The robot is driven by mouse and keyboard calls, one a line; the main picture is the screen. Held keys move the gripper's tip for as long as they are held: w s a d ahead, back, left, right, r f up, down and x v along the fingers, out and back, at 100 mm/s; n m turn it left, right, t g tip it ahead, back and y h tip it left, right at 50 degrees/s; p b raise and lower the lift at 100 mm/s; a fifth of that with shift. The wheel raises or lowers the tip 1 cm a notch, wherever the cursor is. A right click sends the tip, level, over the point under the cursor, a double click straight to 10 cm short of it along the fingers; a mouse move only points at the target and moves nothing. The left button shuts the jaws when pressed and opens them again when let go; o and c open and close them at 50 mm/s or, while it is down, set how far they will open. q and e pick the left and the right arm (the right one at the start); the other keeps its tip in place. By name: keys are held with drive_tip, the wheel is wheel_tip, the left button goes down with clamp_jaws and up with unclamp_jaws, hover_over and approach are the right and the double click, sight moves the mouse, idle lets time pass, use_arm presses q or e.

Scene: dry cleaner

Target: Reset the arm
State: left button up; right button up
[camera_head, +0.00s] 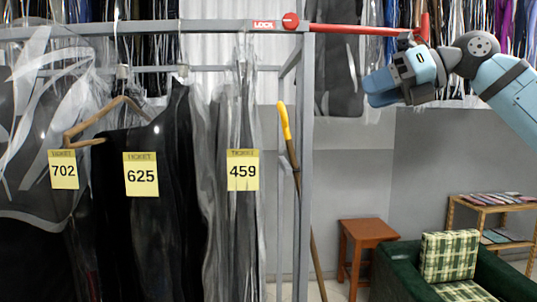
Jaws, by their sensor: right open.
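My right arm, light blue and grey, comes in from the right. Its gripper (377,90) is open, points left and looks empty. It hangs in the air below the red bar (355,30), apart from the bar's shaft. The bar runs right from a red pivot beside a LOCK label (264,25) on the grey rail, and has an upright handle at its right end. My wrist is close to that handle; I cannot tell if they touch. My left gripper is out of view.
Bagged garments with yellow tickets 702 (63,170), 625 (141,174) and 459 (243,170) hang on the rack at left. A yellow-tipped pole (284,122) leans by the rack post. A wooden stool (367,233), green armchair (400,272) and shelf (490,200) stand lower right.

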drive_tip(key=w+a+f+m+g+y+p, duration=0.1)
drive_tip(key=a+f+m+g+y, duration=0.2)
drive_tip(key=f, duration=0.6)
drive_tip(key=w+a+f+y+p, duration=0.1)
drive_tip(key=a+f+y, duration=0.4)
drive_tip(key=f, duration=0.4)
wheel_tip(320, 180, down, 21)
drive_tip(key=s+m+t+h+p, duration=0.2)
drive_tip(key=s+m+t+h, duration=0.1)
drive_tip(key=m+t, duration=1.3)
drive_tip(key=s+d+f+m+h+p, duration=0.1)
drive_tip(key=s+f+m+h, duration=0.2)
drive_tip(key=f+m, duration=0.25)
drive_tip(key=s+d+f+m+g+h, duration=0.1)
drive_tip(key=s+f+m+h, duration=0.25)
drive_tip(key=f+m, duration=0.2)
drive_tip(key=s+d+f+m+h+p, duration=0.1)
drive_tip(key=s+d+f+m+h, duration=0.1)
drive_tip(key=f+m+h, duration=0.35)
drive_tip(key=s+d+f+m+g+h, duration=0.2)
drive_tip(key=s+f+m+g, duration=0.3)
drive_tip(key=s+f, duration=1.2)
drive_tip(key=s+g+p, duration=0.1)
drive_tip(key=s, duration=0.2)
drive_tip(key=shift+s+d+g, duration=0.15)
drive_tip(key=shift+d+g, duration=0.15)
drive_tip(key=shift+a, duration=0.2)
